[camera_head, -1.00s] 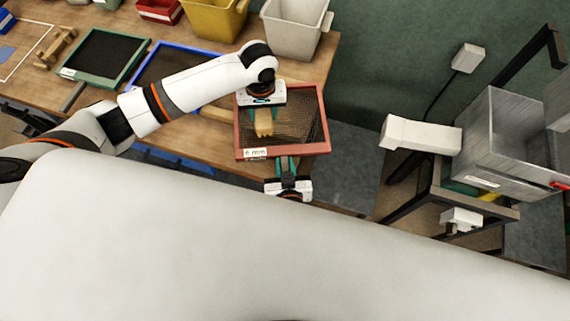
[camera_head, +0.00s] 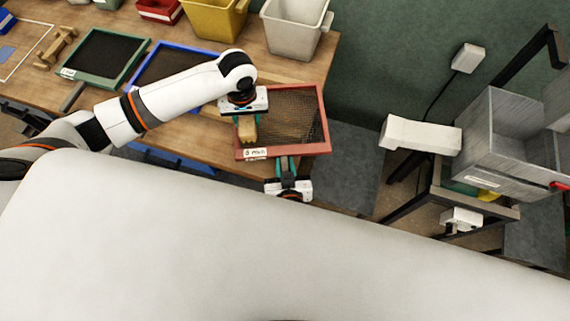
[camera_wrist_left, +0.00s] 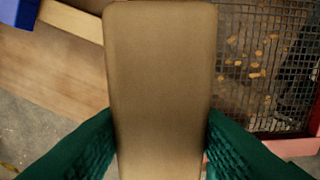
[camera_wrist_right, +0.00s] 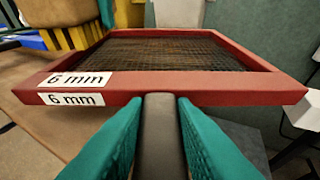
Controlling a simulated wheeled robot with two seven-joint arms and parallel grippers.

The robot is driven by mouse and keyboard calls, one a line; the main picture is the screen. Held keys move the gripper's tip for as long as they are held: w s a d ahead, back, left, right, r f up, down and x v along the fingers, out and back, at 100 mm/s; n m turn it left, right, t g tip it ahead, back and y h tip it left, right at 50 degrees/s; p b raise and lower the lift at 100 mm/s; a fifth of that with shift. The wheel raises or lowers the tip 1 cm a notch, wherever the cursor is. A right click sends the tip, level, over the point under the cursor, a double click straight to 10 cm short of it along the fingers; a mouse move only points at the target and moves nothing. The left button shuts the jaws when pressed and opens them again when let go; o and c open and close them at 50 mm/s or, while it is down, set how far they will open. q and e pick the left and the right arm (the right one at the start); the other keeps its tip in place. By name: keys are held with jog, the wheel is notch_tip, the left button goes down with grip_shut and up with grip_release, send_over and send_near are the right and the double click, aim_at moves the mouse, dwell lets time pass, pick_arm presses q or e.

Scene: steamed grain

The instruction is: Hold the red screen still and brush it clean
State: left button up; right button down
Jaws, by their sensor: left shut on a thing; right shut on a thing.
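The red screen (camera_head: 328,122), labelled "6 mm", lies at the table's right end. Several tan bits sit in its mesh in the left wrist view (camera_wrist_left: 265,50). My left gripper (camera_head: 243,115) is shut on a wooden brush (camera_head: 247,131), over the screen's left edge. The brush's back (camera_wrist_left: 160,90) fills the middle of the left wrist view. Its bristles (camera_wrist_right: 72,38) show at upper left in the right wrist view; whether they touch the screen is unclear. My right gripper (camera_head: 287,172) is shut on the screen's grey-brown handle (camera_wrist_right: 159,135) at the near side.
A blue-framed screen (camera_head: 150,62) and a green-framed screen (camera_head: 142,52) lie to the left. A yellow bin (camera_head: 215,20) and a white bin (camera_head: 293,32) stand behind. A grey metal box (camera_head: 480,150) on a stand is at right, apart from the table.

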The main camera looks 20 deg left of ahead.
aim_at(272, 118)
pick_arm(q)
jog(key=shift+f, duration=0.1)
jog(key=shift+f, duration=0.6)
jog(key=shift+f, duration=0.7)
dwell(0.7)
jog(key=shift+d, duration=0.1)
jog(key=shift+w+d+r, duration=0.1)
jog(key=shift+w+d, duration=0.25)
jog(key=shift+d, duration=0.45)
jog(key=shift+w+d, duration=0.35)
jog(key=shift+d, duration=0.45)
jog(key=shift+w+d+f, duration=0.15)
jog(key=shift+w+d, duration=0.7)
jog(key=shift+d, duration=1.3)
jog(key=shift+w+d+f, duration=0.1)
jog(key=shift+w+d, duration=0.75)
jog(key=shift+d, duration=1.35)
jog(key=shift+w+d+f, duration=0.15)
jog(key=shift+w+d, duration=0.7)
jog(key=shift+d, duration=1.3)
jog(key=shift+w+a+r, duration=0.1)
jog(key=shift+w+a, duration=0.15)
jog(key=shift+w, duration=0.35)
jog(key=shift+w+a+r, duration=0.1)
jog(key=shift+w+a, duration=0.15)
jog(key=shift+w, duration=0.3)
jog(key=shift+w+a, duration=0.25)
jog(key=shift+w, duration=0.35)
